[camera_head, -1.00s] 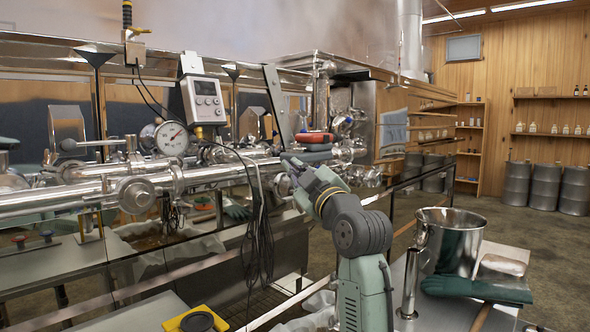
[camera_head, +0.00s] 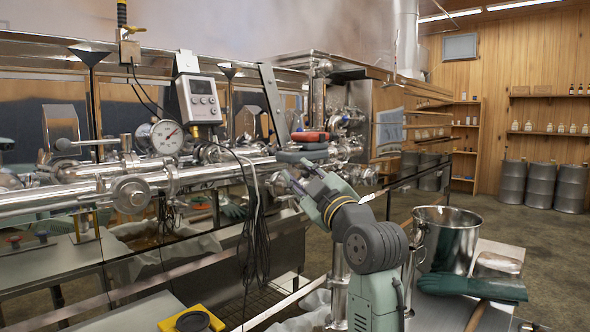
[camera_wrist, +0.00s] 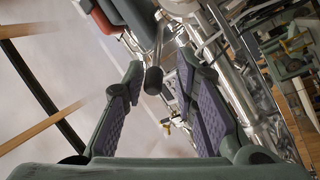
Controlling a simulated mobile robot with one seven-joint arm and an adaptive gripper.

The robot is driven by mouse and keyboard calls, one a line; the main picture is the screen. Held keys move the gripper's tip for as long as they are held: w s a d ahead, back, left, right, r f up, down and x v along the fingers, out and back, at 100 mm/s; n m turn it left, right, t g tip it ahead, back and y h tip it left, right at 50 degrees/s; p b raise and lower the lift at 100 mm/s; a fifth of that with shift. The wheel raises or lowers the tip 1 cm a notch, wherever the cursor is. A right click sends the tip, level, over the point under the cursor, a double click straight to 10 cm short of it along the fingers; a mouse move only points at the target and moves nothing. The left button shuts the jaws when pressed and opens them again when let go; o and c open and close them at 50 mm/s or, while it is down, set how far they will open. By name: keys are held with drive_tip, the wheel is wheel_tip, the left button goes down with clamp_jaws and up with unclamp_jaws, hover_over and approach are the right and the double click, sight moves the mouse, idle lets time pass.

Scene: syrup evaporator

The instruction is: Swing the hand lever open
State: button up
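My gripper (camera_head: 296,172) is at the right end of the long steel pipe (camera_head: 225,173) and points up and left toward the fittings there. In the wrist view my gripper (camera_wrist: 158,72) is open, its two purple-padded fingers apart. A metal hand lever with a dark rounded grip (camera_wrist: 153,80) shows in the gap between the fingertips. I cannot tell whether either finger touches it. In the head view this lever is not clear beside my fingers. Another lever with a dark knob (camera_head: 63,144) is at the far left of the pipework.
A red-and-dark object (camera_head: 310,137) lies above the pipe, close to my gripper. Black cables (camera_head: 255,235) hang left of it. A dial gauge (camera_head: 167,137) and digital box (camera_head: 199,98) stand on the pipework. A steel pot (camera_head: 445,237) and green glove (camera_head: 472,287) are at right.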

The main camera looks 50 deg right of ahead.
drive_tip(key=s+a, duration=0.4)
drive_tip(key=s, duration=0.6)
drive_tip(key=shift+s, duration=0.3)
drive_tip(key=shift+w+a+r+n+g, duration=0.2)
drive_tip(key=shift+a+n+g, duration=0.1)
drive_tip(key=shift+n, duration=0.4)
drive_tip(key=shift+c, duration=1.4)
drive_tip(key=a+n+y, duration=0.1)
drive_tip(key=n, duration=0.1)
drive_tip(key=n+g+y, duration=0.1)
drive_tip(key=n, duration=0.1)
drive_tip(key=w+a+n, duration=0.1)
drive_tip(key=n, duration=0.2)
drive_tip(key=shift+w+a+g+y, duration=0.1)
drive_tip(key=shift+a+g+y, duration=0.2)
drive_tip(key=shift+a+y, duration=0.1)
clamp_jaws()
drive_tip(key=w+d+n+p, duration=0.3)
drive_tip(key=w+d+p, duration=0.1)
drive_tip(key=w, duration=0.3)
drive_tip(key=shift+w+d+f+n+g+y+p, duration=0.15)
drive_tip(key=shift+w+n+g+y+p, duration=0.15)
drive_tip(key=shift+w+g+y+p, duration=0.15)
